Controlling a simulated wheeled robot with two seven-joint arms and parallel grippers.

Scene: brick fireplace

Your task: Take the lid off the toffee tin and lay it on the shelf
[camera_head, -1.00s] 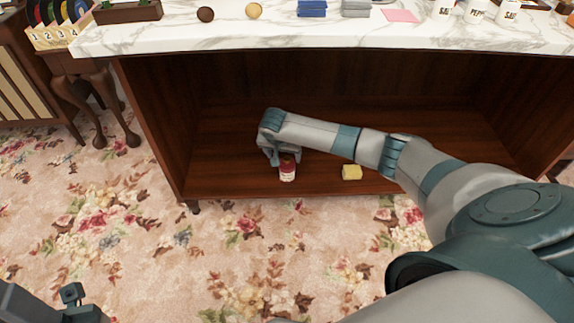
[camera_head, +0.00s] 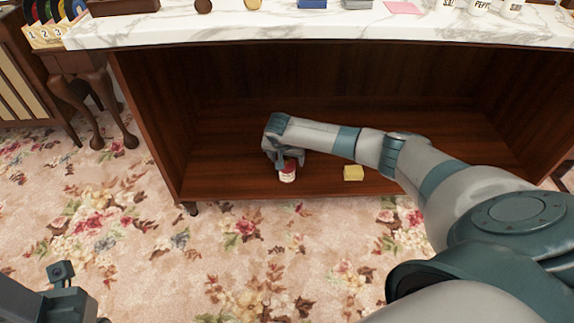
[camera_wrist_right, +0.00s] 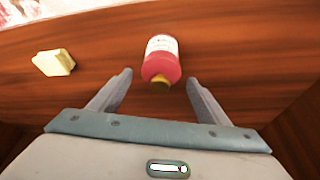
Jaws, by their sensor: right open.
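The toffee tin, a small red container with a white label (camera_head: 288,174), stands on the low wooden shelf (camera_head: 225,183) inside the cabinet, near its front edge. In the right wrist view the tin (camera_wrist_right: 162,58) shows a gold-brown lid (camera_wrist_right: 159,85) on its top end. My right gripper (camera_head: 286,161) is at the top of the tin. It is open, with one finger on each side of the lid and visible gaps between them. The lid is mostly hidden by the gripper in the head view. My left gripper (camera_head: 62,278) is at the bottom left, far from the tin.
A yellow block (camera_head: 353,173) lies on the shelf right of the tin. The marble counter (camera_head: 330,30) overhangs above, holding blue and grey items, a pink sheet and white canisters. The shelf left of the tin is clear.

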